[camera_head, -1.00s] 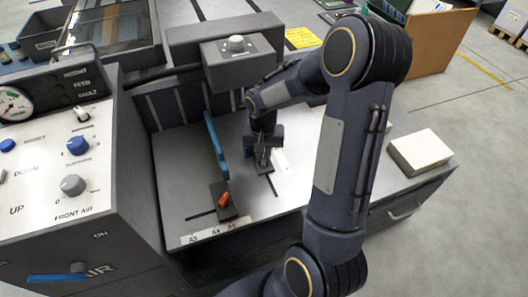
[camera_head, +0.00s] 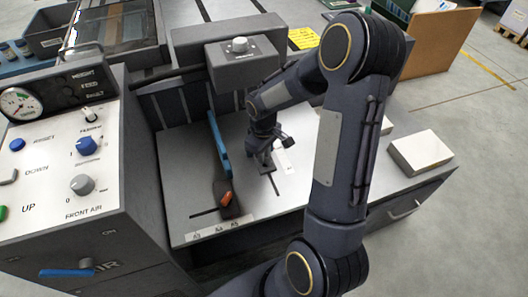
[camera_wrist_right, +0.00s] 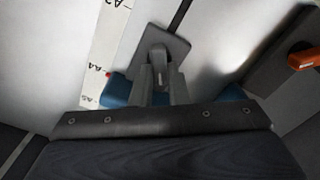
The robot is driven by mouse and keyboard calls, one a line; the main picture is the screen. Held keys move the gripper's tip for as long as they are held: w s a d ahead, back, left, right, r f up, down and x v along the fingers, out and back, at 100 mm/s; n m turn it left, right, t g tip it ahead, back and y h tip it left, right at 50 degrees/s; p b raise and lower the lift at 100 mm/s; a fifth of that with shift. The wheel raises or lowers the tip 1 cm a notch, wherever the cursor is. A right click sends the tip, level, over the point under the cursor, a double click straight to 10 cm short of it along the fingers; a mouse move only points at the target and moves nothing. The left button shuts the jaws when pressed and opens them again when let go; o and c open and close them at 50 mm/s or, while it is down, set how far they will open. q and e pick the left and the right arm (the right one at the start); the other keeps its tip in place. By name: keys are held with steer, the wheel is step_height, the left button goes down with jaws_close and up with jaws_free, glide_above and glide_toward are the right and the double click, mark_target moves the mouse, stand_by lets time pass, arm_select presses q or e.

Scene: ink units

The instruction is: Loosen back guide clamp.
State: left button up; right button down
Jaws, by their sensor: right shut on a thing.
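The back guide clamp shows in the right wrist view as a grey lever (camera_wrist_right: 158,60) on a dark flat base. My right gripper (camera_wrist_right: 161,85) has its two fingers closed around the lever's near end. A blue part (camera_wrist_right: 118,87) shows on both sides of the fingers. In the head view, my right gripper (camera_head: 264,153) points down at the clamp base (camera_head: 268,168) on the pale feed table; the fingers mostly hide the lever. My left gripper is out of view.
A blue upright guide (camera_head: 219,145) with an orange-levered clamp (camera_head: 227,198) stands left of my right gripper. The control panel (camera_head: 70,165) is farther left. A grey head with a knob (camera_head: 240,60) overhangs behind. A paper stack (camera_head: 420,153) lies right.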

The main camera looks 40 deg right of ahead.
steer(key=shift+a+n, duration=0.1)
steer(key=shift+n, duration=1.1)
steer(key=c, duration=1.4)
jaws_free()
steer(key=shift+r+p, duration=0.95)
steer(key=shift+r, duration=2.95)
